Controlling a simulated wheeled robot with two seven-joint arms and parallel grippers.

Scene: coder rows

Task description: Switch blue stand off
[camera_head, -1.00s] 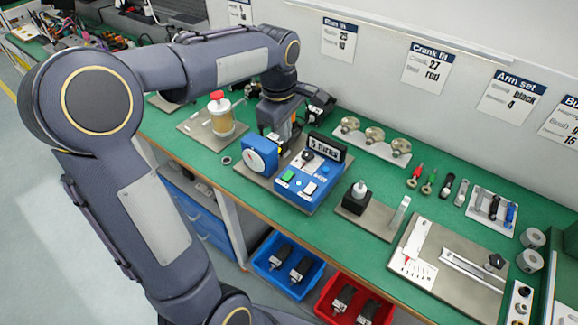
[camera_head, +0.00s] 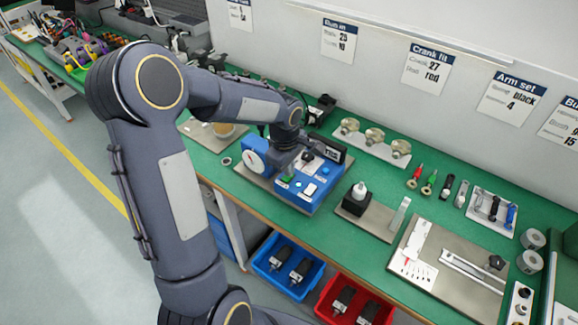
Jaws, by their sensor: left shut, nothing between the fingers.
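The blue stand (camera_head: 325,187) sits on a grey plate on the green bench, with a white round dial (camera_head: 254,163) at its left and a dark display at its back. Its top panel carries a green button (camera_head: 287,178) and a white button (camera_head: 309,190). My wrist hides part of the stand's back and the display. My right gripper is not in view.
Right of the stand are a black block with a white knob (camera_head: 360,190) and a clear upright piece (camera_head: 399,214). Brass parts (camera_head: 374,137) stand on a white strip behind. A blue bin (camera_head: 287,262) and a red bin (camera_head: 357,299) are below the bench edge.

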